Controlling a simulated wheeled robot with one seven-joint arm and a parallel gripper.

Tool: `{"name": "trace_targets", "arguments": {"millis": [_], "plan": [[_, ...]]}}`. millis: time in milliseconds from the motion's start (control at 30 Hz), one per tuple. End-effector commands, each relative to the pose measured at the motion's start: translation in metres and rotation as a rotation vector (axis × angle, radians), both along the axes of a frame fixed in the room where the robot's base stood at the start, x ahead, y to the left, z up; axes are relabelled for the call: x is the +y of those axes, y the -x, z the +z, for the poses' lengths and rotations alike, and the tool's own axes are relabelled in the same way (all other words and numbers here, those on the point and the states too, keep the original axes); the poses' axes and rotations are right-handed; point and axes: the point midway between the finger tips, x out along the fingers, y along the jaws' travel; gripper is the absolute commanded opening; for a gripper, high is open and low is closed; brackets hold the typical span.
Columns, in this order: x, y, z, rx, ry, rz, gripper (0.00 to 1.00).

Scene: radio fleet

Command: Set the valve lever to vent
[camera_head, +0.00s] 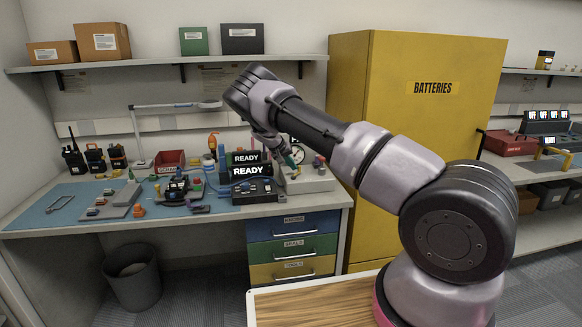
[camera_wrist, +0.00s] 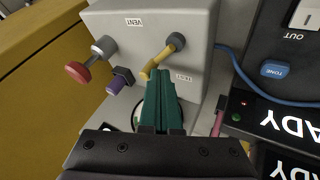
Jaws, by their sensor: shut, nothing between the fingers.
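In the wrist view the valve lever (camera_wrist: 160,58) is a yellow bar on a dark pivot, on a light grey box (camera_wrist: 110,12). It slants down and left from the pivot. A VENT label (camera_wrist: 133,21) is on the box, up and left of the lever. A second small label (camera_wrist: 183,77), which I cannot read, is below the pivot. My gripper (camera_wrist: 165,72) has green fingers, shut and empty. Its tips are at the lever's free end; whether they touch it I cannot tell. In the head view my gripper (camera_head: 292,162) is over the grey box (camera_head: 308,182), and the lever is hidden.
A red knob (camera_wrist: 78,72) and a purple knob (camera_wrist: 120,80) stick out of the box. A black unit with READY displays (camera_head: 248,171) and a blue cable stand beside it. The yellow BATTERIES cabinet (camera_head: 400,130) is close on the other side. The bench left holds radios and tools.

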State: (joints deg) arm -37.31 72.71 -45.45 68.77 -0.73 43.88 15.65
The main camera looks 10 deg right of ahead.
Motion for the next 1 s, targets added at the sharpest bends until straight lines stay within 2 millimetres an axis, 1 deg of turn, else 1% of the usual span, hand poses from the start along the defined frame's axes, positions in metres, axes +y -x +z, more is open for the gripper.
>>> {"name": "trace_targets", "arguments": {"millis": [200, 533, 833, 1000], "plan": [[-0.006, -0.001, -0.001, -0.001, 0.001, -0.205, 0.0], [-0.012, 0.001, 0.0, -0.002, 0.0, -0.494, 0.0], [-0.011, 0.003, 0.0, 0.0, 0.0, -0.485, 0.0], [-0.007, 0.006, 0.0, 0.001, -0.001, -0.482, 0.0]]}}
